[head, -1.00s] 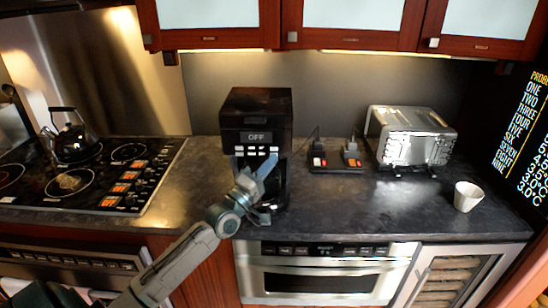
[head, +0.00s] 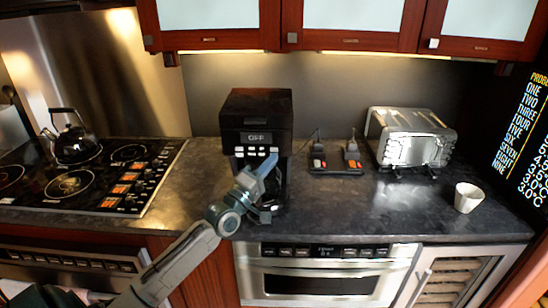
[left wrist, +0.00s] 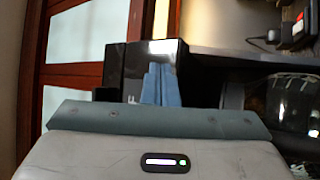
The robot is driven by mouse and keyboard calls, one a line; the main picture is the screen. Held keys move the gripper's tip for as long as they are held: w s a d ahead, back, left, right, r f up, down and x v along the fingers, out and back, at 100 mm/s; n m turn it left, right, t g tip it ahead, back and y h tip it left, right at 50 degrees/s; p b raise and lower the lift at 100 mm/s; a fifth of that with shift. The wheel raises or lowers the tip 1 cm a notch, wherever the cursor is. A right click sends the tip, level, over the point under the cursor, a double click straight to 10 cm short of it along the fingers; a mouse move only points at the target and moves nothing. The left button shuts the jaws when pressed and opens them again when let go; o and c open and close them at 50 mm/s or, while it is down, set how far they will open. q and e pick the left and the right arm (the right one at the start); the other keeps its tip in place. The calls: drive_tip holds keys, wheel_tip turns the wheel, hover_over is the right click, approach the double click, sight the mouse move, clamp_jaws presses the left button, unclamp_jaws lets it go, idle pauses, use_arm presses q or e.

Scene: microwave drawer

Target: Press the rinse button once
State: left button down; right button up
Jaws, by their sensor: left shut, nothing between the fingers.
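A black coffee machine (head: 256,112) stands on the dark counter, its small display reading OFF. A row of pale buttons (head: 256,151) runs below the display; I cannot read their labels, so I cannot tell which is rinse. My left gripper (head: 268,162) is shut and empty. Its blue fingertips are at the right end of the button row; I cannot tell if they touch it. In the left wrist view the shut blue fingers (left wrist: 161,84) point at the machine's dark front (left wrist: 130,70) and hide the buttons. My right gripper is not in view.
A stove with a kettle (head: 72,136) is at the left. Right of the machine are a small dark rack with red and orange items (head: 336,160), a silver toaster (head: 411,138) and a white cup (head: 468,197). Wooden cabinets hang above. The counter's front right is clear.

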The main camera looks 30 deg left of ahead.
use_arm(q)
drive_tip(key=shift+s+d+p, duration=0.1)
drive_tip(key=shift+s+p, duration=0.1)
drive_tip(key=shift+p, duration=0.2)
drive_tip(key=shift+s+d+f, duration=0.1)
drive_tip(key=shift+s+d, duration=0.15)
drive_tip(key=shift+s, duration=0.1)
drive_tip(key=s+d+p, duration=0.1)
drive_tip(key=s+p, duration=0.1)
drive_tip(key=s+d+p, duration=0.1)
drive_tip(key=s, duration=0.1)
drive_tip(key=shift+s+d, duration=0.1)
drive_tip(key=shift+d, duration=0.2)
idle(0.9)
